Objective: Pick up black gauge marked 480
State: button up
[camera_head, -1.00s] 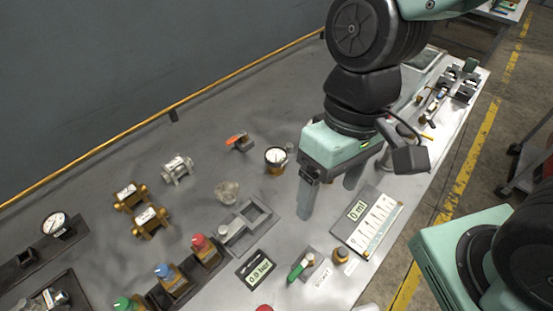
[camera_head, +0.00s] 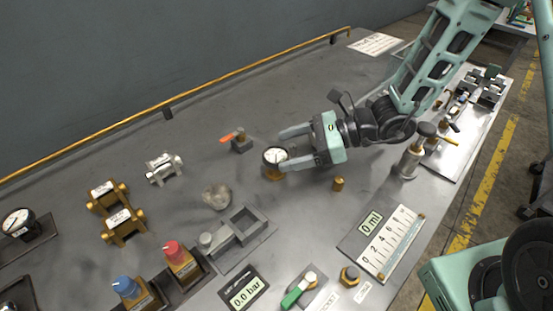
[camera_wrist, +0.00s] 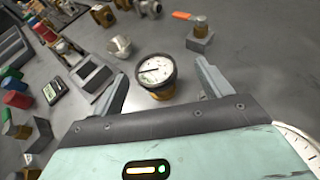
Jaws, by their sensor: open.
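A black-rimmed gauge (camera_head: 275,155) with a white dial and a brass base stands upright on the grey table; I cannot read its marking. My gripper (camera_head: 284,151) is open and low over the table, level with it. In the wrist view the gauge (camera_wrist: 156,72) sits between the tips of the two spread fingers (camera_wrist: 161,73), with a gap to each side. Another black gauge (camera_head: 18,222) stands in a dark holder at the far left; its marking is not readable.
A valve with an orange handle (camera_head: 239,141) stands behind the gauge. A small brass fitting (camera_head: 338,184) stands in front of my gripper.

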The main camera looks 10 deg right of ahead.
aim_at(268, 159)
jog(key=x, duration=0.5)
jog(key=shift+s+a+f+p, duration=0.3)
jog(key=shift+f, duration=0.05)
jog(key=c, duration=1.1)
